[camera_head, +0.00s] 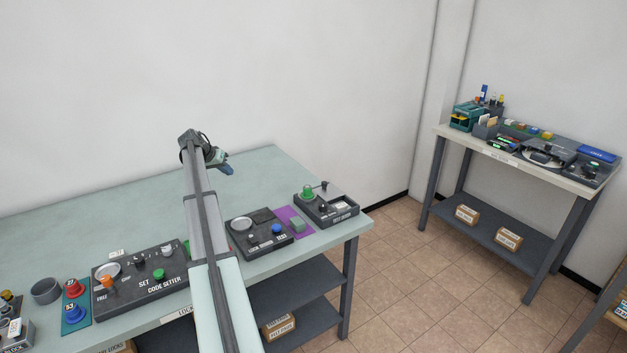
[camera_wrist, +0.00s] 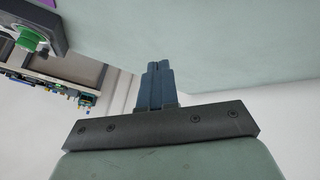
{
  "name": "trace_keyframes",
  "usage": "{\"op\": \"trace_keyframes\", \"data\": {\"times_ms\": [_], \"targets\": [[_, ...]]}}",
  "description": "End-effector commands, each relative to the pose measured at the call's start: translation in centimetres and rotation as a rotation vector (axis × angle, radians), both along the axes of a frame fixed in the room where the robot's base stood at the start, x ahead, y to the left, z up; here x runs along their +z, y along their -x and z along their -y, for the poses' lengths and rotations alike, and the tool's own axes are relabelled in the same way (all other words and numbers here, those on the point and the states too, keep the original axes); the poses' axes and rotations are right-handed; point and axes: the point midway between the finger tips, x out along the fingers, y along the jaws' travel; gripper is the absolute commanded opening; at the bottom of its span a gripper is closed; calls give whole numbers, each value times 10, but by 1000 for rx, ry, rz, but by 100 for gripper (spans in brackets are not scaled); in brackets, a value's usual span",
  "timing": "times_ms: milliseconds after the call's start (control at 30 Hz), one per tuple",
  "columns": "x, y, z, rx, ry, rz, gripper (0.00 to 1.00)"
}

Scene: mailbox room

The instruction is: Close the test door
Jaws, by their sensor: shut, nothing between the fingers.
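The test door is not clearly identifiable in either view. A dark box (camera_head: 258,240) with a round silver dial, a black knob and a blue button stands on the bench, with small lettering that seems to read TEST. To its right, another dark box (camera_head: 340,214) carries a green knob (camera_head: 308,191) and a small lever; its label is too small to read. A green knob (camera_wrist: 28,42) on a dark box also shows at the upper left of the wrist view. My gripper (camera_head: 226,169) is shut and empty, above the bench behind these boxes; its blue fingers (camera_wrist: 158,70) are together.
The pale green bench (camera_head: 80,227) is clear at the back. A code setter box (camera_head: 140,270), a grey cup (camera_head: 45,291) and red and blue knobs stand at the left. A purple mat (camera_head: 295,219) lies between the two dark boxes. A side table (camera_head: 450,133) stands far right.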

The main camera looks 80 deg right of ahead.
Motion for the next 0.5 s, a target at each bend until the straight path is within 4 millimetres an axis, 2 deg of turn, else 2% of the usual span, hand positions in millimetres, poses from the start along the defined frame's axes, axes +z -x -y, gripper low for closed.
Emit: {"op": "trace_keyframes", "data": {"times_ms": [33, 100, 200, 300, 400, 500], "targets": [[4, 30, 17, -60, -13, -12, 0], [9, 70, 33, -139, -34, -30, 0], [17, 124, 50, -247, -63, -50, 0], [24, 169, 62, -338, -87, -69, 0], [29, 203, 69, -407, -106, -81, 0], [33, 224, 72, -450, -118, -88, 0]]}}
